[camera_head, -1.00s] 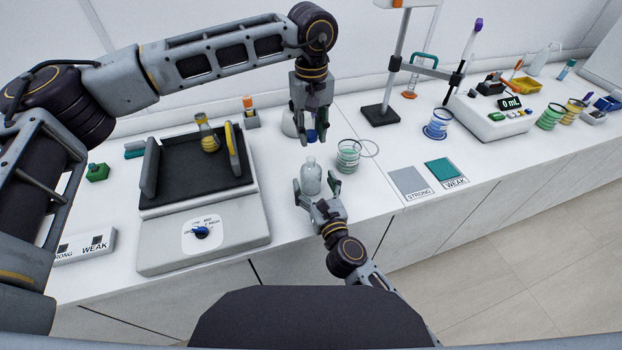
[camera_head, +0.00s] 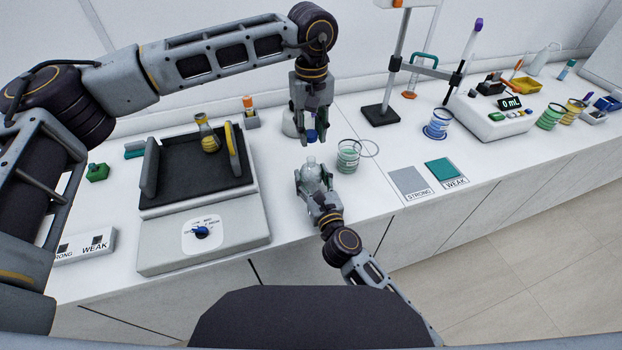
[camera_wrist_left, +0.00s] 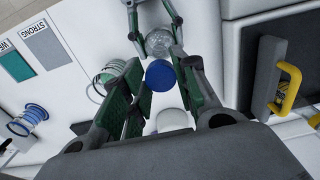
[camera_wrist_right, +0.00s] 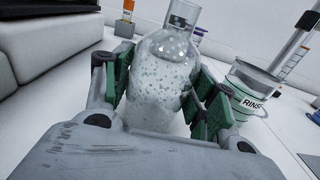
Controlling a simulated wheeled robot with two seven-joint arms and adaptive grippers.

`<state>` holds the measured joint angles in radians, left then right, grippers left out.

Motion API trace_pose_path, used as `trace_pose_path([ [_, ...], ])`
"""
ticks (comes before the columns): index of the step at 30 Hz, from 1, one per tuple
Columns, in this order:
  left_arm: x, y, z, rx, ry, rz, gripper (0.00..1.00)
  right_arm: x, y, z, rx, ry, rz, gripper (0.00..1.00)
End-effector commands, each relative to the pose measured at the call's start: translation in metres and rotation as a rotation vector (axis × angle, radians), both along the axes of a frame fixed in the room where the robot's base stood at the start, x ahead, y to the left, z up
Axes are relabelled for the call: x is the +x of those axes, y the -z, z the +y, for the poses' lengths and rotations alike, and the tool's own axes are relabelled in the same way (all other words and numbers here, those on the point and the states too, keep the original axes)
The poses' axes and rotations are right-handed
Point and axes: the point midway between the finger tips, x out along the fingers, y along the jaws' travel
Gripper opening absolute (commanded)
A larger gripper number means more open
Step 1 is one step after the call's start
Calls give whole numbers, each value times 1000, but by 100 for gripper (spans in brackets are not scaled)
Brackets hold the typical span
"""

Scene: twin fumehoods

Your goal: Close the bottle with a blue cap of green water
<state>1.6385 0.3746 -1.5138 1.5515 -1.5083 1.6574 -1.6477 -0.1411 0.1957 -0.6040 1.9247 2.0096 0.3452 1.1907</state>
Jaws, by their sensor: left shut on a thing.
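The blue cap (camera_head: 310,135) is held between the fingertips of my left gripper (camera_head: 311,124), above the counter and the bottle. In the left wrist view the cap (camera_wrist_left: 160,74) sits between the green finger pads. A clear bottle (camera_head: 312,168) stands upright and uncapped on the counter, just nearer than the cap. In the right wrist view the bottle (camera_wrist_right: 158,80) looks pale, with a speckled body and an open neck. My right gripper (camera_head: 313,184) has its fingers on both sides of the bottle body; whether they press on it is unclear.
A beaker marked RINSE (camera_wrist_right: 255,90) stands right of the bottle, with a ring beside it. A shaker with a black tray (camera_head: 190,175) is at the left. A stand (camera_head: 380,113) and STRONG and WEAK mats (camera_head: 408,181) are at the right.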

Motion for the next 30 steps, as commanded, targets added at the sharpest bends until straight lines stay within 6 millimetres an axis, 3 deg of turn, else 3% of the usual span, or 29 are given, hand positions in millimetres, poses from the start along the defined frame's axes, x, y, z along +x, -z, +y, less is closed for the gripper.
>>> trace_pose_path([
  [2, 0, 0, 0, 0, 0, 0, 20, 0, 0, 0, 0, 0, 0, 43],
  [9, 0, 0, 0, 0, 0, 0, 20, 0, 0, 0, 0, 0, 0, 12],
  [14, 0, 3, 0, 0, 0, 1, 20, 0, 0, 0, 0, 0, 0, 11],
  [30, -3, 48, -1, -6, 0, -4, 20, 0, 0, 0, 0, 0, 0, 11],
])
